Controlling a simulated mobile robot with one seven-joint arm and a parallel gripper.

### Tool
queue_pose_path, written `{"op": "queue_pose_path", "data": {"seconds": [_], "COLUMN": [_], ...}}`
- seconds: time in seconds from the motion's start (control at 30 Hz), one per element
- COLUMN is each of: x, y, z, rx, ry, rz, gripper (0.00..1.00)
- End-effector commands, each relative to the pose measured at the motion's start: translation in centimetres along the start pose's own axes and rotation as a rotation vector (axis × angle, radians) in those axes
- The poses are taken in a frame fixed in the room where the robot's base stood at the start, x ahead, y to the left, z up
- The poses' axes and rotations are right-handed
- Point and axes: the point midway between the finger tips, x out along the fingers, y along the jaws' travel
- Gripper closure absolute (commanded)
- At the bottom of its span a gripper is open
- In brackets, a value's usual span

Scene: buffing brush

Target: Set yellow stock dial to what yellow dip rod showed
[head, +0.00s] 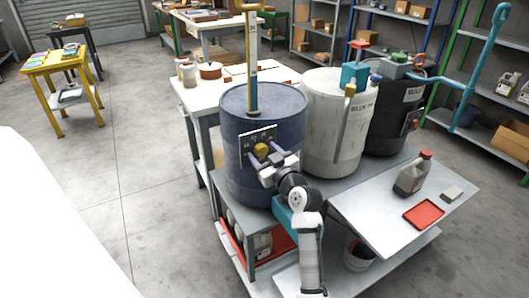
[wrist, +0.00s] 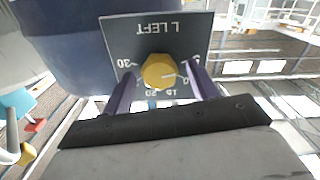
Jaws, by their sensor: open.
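The yellow stock dial (wrist: 158,71) is a faceted knob on a dark plate (wrist: 188,30) with upside-down lettering ending in "L LEFT" and numbers from 0 to 30. A pale mark on the knob points right, near the 0 end. In the head view the dial (head: 261,149) is on the front of the blue drum (head: 240,185). My gripper (head: 267,162) is open, with one finger on each side of the knob; contact cannot be told. The yellow dip rod (head: 252,62) stands upright in the drum's top; its scale is too small to read.
A white drum (head: 318,140) and a dark drum (head: 385,130) stand to the right on the same bench. A sloped grey shelf (head: 375,215) holds a bottle (head: 412,175) and a red tray (head: 424,214). A white table (head: 188,92) stands behind.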

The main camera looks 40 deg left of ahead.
Motion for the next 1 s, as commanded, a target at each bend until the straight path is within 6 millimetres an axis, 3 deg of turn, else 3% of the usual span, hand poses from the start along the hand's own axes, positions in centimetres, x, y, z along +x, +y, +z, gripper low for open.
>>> {"op": "queue_pose_path", "data": {"seconds": [0.23,0.57,1.0], "x": [0.04,0.02,0.00], "y": [-0.01,-0.01,0.02], "z": [0.01,0.01,-0.01], "rx": [0.000,0.000,0.101], "ry": [0.000,0.000,-0.001], "rz": [0.000,0.000,0.000], "gripper": [0.42,0.85,0.86]}}
